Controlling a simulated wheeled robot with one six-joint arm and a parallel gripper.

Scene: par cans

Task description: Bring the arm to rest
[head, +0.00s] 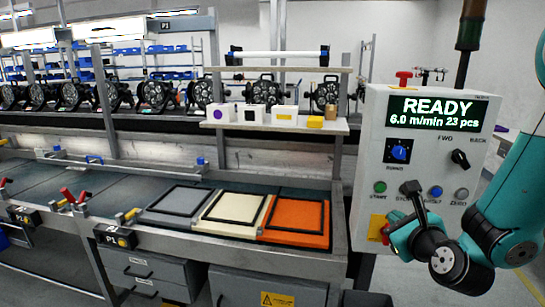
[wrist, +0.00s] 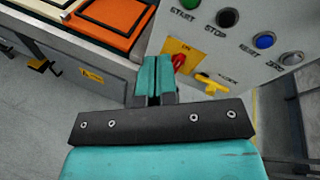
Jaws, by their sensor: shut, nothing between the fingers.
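My gripper (head: 400,236) is in front of the lower part of the white control panel (head: 365,170), near its yellow switch plate. In the wrist view my gripper (wrist: 153,62) has its two teal fingers side by side with only a thin dark line between them. It is shut and holds nothing. The red switch (wrist: 179,62) on the yellow plate lies just right of the fingertips in that picture. I cannot tell whether they touch. My arm is bent and comes in from the right edge of the head view.
The panel display (head: 433,113) reads READY, 6.0 m/min, 23 pcs. Left of the panel, grey, cream and orange trays (head: 297,239) lie on the conveyor bench (head: 225,252). A yellow handle (wrist: 212,84) sticks out below the buttons. Several round lamps stand on the shelf behind.

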